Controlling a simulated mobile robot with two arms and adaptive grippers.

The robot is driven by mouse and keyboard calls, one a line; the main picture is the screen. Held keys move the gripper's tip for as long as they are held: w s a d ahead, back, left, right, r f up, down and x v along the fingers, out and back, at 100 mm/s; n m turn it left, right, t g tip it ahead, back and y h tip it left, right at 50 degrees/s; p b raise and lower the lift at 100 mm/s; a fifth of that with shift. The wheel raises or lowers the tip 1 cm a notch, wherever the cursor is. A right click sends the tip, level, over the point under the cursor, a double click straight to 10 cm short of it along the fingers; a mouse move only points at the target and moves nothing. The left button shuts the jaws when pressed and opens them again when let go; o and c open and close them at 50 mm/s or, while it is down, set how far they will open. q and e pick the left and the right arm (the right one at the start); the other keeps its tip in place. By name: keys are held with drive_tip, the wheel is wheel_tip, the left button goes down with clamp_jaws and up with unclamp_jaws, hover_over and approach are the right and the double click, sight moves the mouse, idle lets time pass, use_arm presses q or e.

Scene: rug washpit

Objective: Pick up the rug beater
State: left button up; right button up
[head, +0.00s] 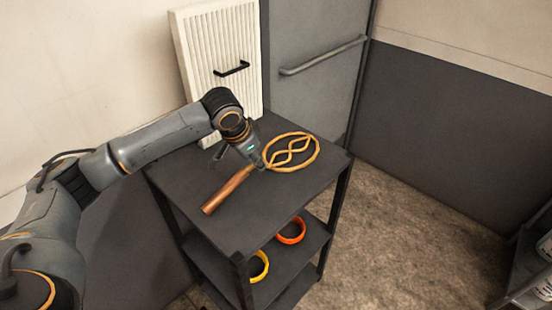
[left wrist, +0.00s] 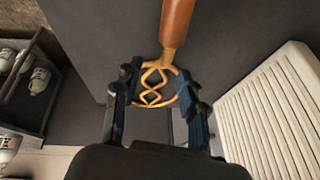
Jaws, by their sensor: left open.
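The rug beater has a brown wooden handle (head: 228,190) and a looped tan head (head: 292,152). It lies on the dark top shelf of a cart (head: 240,225), handle toward the front left. My left gripper (head: 257,163) is over the beater near where handle and head join. In the left wrist view the open fingers (left wrist: 155,100) stand on either side of the looped head (left wrist: 155,86), and the handle (left wrist: 177,25) runs up and away. I cannot tell whether the fingers touch it. My right gripper is not in view.
An orange ring (head: 291,231) and a yellow ring (head: 259,267) are on the lower shelf. A white ribbed panel (head: 215,65) with a black handle stands behind the cart. A grey door (head: 315,70) has a bar. Bottles (left wrist: 38,80) sit on another rack.

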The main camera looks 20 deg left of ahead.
use_arm(q)
drive_tip(key=shift+w+f, duration=0.2)
drive_tip(key=shift+f, duration=0.1)
drive_tip(key=x, duration=0.2)
drive_tip(key=p+x, duration=0.1)
drive_tip(key=x, duration=0.1)
drive_tip(key=shift+a, duration=0.2)
drive_tip(key=shift+w+f, duration=0.3)
drive_tip(key=shift+f, duration=0.2)
drive_tip(key=shift+s, duration=0.1)
drive_tip(key=shift+c, duration=0.2)
drive_tip(key=shift+r, duration=0.1)
clamp_jaws()
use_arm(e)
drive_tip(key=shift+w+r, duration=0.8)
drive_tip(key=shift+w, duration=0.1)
